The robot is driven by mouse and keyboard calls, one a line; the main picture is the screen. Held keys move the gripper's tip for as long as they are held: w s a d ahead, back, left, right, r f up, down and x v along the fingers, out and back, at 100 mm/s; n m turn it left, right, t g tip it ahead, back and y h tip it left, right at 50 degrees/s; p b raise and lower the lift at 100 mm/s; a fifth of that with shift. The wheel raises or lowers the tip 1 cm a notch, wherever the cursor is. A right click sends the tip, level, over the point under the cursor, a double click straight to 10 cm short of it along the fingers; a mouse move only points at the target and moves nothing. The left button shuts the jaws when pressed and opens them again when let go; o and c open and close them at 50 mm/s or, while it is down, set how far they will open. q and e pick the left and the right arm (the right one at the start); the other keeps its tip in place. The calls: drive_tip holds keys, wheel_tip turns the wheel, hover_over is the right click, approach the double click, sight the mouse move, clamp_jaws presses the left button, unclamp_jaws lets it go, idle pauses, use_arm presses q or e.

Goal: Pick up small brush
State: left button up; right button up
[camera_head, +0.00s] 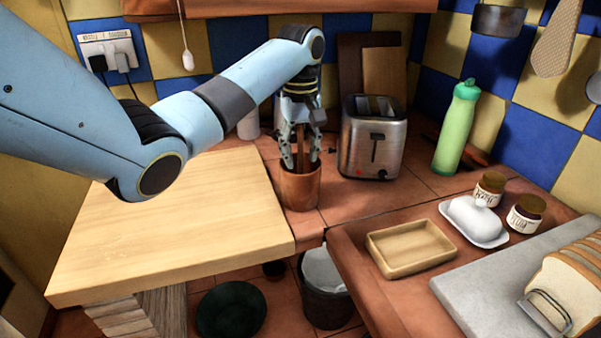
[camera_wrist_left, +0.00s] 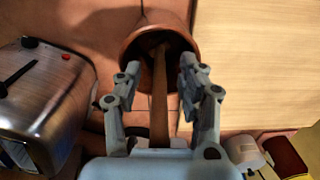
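A brown wooden handle, which looks like the small brush (camera_head: 301,147), stands in a terracotta pot (camera_head: 299,190) on the tiled counter. Its lower end is hidden inside the pot. My left gripper (camera_head: 301,165) points down over the pot, with its fingertips near the rim. In the left wrist view the handle (camera_wrist_left: 160,100) runs between the two fingers (camera_wrist_left: 158,72), with a gap on each side, and reaches into the pot (camera_wrist_left: 188,35). The left gripper is open around the handle. My right gripper is not in view.
A metal toaster (camera_head: 372,142) stands just right of the pot, and a pale wooden board (camera_head: 170,225) lies to the left. A green bottle (camera_head: 456,128) stands farther right. A wooden dish (camera_head: 410,247), butter dish and jars sit on the right counter. A bin (camera_head: 325,290) is below.

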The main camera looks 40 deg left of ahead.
use_arm(q)
clamp_jaws()
